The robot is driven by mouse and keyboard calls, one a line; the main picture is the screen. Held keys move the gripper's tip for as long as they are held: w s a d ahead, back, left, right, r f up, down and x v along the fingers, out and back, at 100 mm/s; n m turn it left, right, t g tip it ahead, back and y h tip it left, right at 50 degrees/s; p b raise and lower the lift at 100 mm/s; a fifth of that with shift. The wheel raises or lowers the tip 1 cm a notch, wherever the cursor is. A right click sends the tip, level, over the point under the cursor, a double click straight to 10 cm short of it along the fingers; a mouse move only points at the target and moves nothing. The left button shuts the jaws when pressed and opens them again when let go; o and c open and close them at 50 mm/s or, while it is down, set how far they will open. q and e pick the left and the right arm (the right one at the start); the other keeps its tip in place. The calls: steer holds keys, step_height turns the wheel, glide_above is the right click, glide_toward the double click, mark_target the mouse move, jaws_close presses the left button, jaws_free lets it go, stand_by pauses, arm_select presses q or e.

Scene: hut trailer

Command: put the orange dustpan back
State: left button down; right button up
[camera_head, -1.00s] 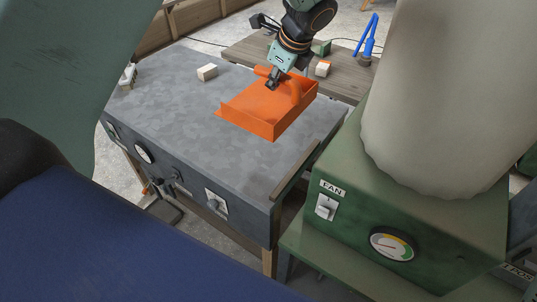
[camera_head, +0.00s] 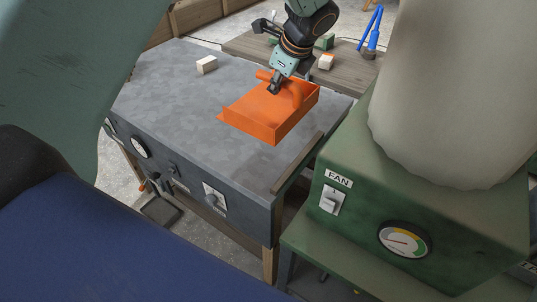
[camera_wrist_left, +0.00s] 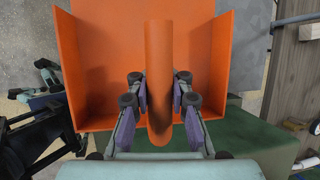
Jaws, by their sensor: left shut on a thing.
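The orange dustpan (camera_head: 262,112) is over the grey-topped bench (camera_head: 165,95), towards its right end. I cannot tell whether it touches the top. My left gripper (camera_head: 272,88) comes down from above and is shut on the dustpan's handle. In the left wrist view the fingers (camera_wrist_left: 160,105) close on both sides of the round orange handle (camera_wrist_left: 159,60), with the pan (camera_wrist_left: 88,60) spread out beyond. My right gripper is not in view.
A green fan box (camera_head: 410,215) with a switch, a gauge and a large pale bag stands at the right. A pale block (camera_head: 206,65) lies on the grey bench. A wooden table (camera_head: 345,75) behind holds small blocks and a blue tool (camera_head: 370,32). The bench's left half is mostly clear.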

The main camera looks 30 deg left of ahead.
mark_target(284, 118)
arm_select(q)
step_height(284, 118, down, 3)
steer(key=shift+s+r+b, duration=0.1)
steer(key=shift+b, duration=1.15)
steer(key=shift+w+f+b, duration=0.25)
steer(key=shift+f+b, duration=0.35)
steer(key=shift+f, duration=0.4)
steer(key=f, duration=0.3)
steer(key=f+b, duration=0.1)
steer(key=f, duration=0.2)
steer(key=f+b, duration=0.1)
steer(key=f, duration=0.1)
steer(key=shift+s+f, duration=0.3)
steer(key=shift+f, duration=0.1)
steer(key=shift+d+f, duration=0.1)
steer(key=shift+f, duration=0.25)
steer(key=shift+w+f, duration=0.1)
steer(key=shift+w, duration=0.2)
steer(key=c, duration=1.7)
jaws_free()
steer(key=o, duration=0.3)
steer(key=shift+s, duration=0.3)
steer(key=shift+o, duration=1)
steer(key=shift+w, duration=0.2)
steer(key=p+v, duration=0.2)
steer(key=v, duration=1)
steer(key=shift+s+p, duration=0.15)
steer(key=shift+p, duration=0.15)
